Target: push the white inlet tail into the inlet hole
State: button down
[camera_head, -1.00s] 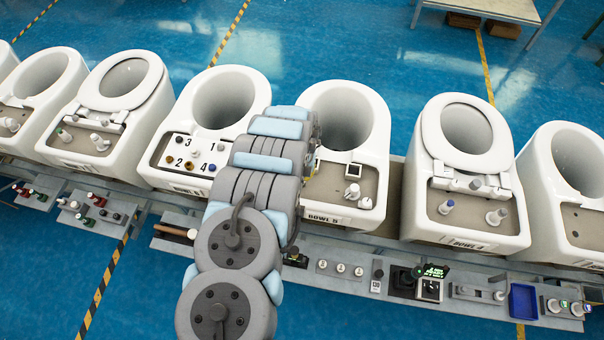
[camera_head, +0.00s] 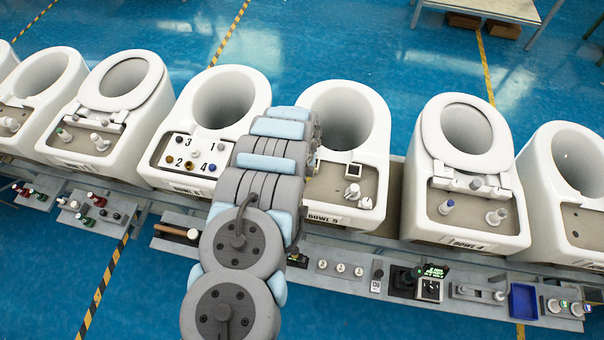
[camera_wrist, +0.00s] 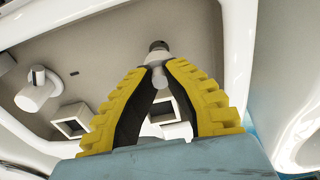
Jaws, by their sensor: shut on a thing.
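My gripper (camera_wrist: 158,68) is shut on the white inlet tail (camera_wrist: 157,57), a pale piece with a dark grey end that sticks out past the fingertips. The dark end appears over the grey-brown deck (camera_wrist: 195,35) of a white toilet bowl; I cannot tell whether it touches the deck. No inlet hole is clearly visible; it may be hidden by the tail or my fingers. In the head view my arm hides the gripper and the left part of this bowl's deck (camera_head: 335,188).
A square frame (camera_wrist: 76,120) and a white cylindrical fitting (camera_wrist: 38,90) stand on the deck at left in the wrist view. The bowl wall (camera_wrist: 238,50) rises at right. Neighbouring bowls (camera_head: 465,130) stand along the conveyor, with a parts shelf (camera_head: 335,282) in front.

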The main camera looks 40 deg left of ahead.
jog(key=shift+f+b, duration=0.75)
jog(key=shift+f, duration=0.9)
jog(key=shift+r, duration=0.25)
jog(key=shift+r+p, duration=0.8)
jog(key=shift+r, duration=0.45)
jog(key=shift+f+b, duration=0.65)
jog(key=shift+f, duration=0.85)
dwell(1.3)
jog(key=c, duration=1.2)
grip_release()
jog(key=shift+o, duration=0.2)
jog(key=shift+r, duration=0.2)
jog(key=shift+r, duration=3.35)
jog(key=shift+s+d+r, duration=0.15)
jog(key=shift+s+r, duration=0.05)
jog(key=shift+r, duration=0.05)
